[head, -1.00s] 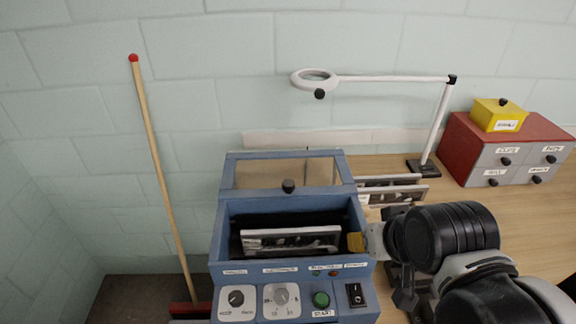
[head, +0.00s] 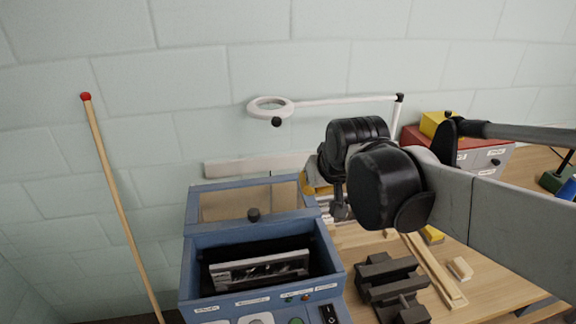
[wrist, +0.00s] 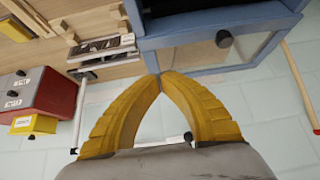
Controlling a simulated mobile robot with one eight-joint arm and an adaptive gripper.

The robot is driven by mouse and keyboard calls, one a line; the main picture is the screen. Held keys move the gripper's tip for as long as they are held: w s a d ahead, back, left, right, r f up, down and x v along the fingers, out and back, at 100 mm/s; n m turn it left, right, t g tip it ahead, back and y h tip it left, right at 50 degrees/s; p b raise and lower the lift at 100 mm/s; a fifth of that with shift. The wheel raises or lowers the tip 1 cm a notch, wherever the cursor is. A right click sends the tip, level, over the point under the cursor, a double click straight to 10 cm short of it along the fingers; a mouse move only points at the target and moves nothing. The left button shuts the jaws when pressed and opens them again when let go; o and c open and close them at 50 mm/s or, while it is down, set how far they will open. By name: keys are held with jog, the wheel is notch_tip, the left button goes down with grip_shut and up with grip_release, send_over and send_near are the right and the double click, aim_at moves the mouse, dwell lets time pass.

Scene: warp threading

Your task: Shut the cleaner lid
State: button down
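The blue cleaner (head: 330,262) stands at the lower middle of the head view. Its lid (head: 247,201), a blue frame with a clear pane and a black knob (head: 253,214), is raised open at the back. A framed piece (head: 260,270) sits inside the open tub. In the wrist view the lid (wrist: 262,50) and its knob (wrist: 223,39) show at the upper right. My gripper (wrist: 160,77) has its yellow fingertips together with nothing visible between them, close to the lid's frame edge. In the head view the gripper is mostly hidden behind my arm, beside the lid's right side.
A white magnifier lamp (head: 270,107) stands behind the bench. A red drawer unit (head: 480,156) with a yellow box (head: 432,123) is at the right. A dark vise (head: 388,283) and wooden strips (head: 434,270) lie on the bench. A red-tipped pole (head: 120,200) leans at the left.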

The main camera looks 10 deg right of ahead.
jog(key=w+f+p, duration=0.1)
jog(key=w, duration=0.6)
jog(key=w+d+f, duration=0.1)
jog(key=w, duration=0.7)
jog(key=w+f+p, duration=0.1)
jog(key=w, duration=0.6)
jog(key=shift+w+d+f+p, duration=0.15)
jog(key=shift+d+f+p, duration=0.15)
jog(key=shift+f, duration=0.1)
notch_tip(320, 180, down, 8)
jog(key=w+b, duration=0.2)
jog(key=b, duration=0.1)
jog(key=shift+w+b, duration=0.2)
jog(key=shift+b, duration=0.2)
jog(key=shift+s, duration=0.15)
